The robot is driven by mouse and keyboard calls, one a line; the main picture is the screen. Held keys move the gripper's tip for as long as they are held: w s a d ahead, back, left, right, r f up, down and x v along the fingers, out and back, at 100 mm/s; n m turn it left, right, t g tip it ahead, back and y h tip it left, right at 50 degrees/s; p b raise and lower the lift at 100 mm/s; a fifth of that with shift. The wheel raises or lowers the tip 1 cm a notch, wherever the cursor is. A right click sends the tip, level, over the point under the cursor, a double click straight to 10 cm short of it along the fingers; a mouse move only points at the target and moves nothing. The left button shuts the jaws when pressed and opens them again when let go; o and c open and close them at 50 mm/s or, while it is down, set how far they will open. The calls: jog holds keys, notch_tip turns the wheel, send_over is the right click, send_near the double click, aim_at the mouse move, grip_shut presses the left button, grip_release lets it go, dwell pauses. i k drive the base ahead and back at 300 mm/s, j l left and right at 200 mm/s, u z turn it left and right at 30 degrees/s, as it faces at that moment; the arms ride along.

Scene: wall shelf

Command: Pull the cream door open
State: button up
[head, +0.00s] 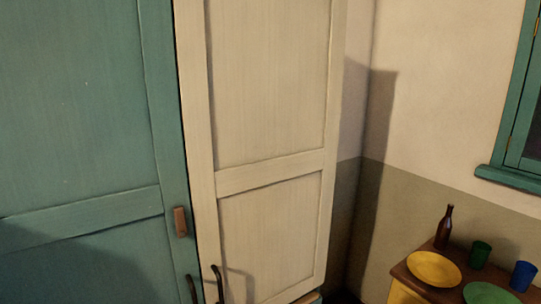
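The cream door (262,175) is a tall panelled door in the middle of the head view. It stands beside a teal door (95,200), with a narrow dark gap between them. A dark curved handle (218,284) is on the cream door's lower left edge. Another dark handle (191,289) is on the teal door. A small brown wooden block (180,221) sits on the teal door's right edge, above the handles, and does not visibly cross onto the cream door. My gripper is not in view.
At the lower right a small brown-topped table (415,287) bears a dark bottle (444,227), a yellow plate (433,268), a green plate (487,293), a green cup (480,254) and a blue cup (523,276). A teal window frame (514,110) is on the right wall.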

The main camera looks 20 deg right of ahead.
aim_at(260, 82)
jog(key=l+u, duration=0.1)
jog(key=l, duration=0.55)
jog(key=k+l, duration=0.15)
jog(key=l, duration=0.45)
jog(key=u, duration=0.05)
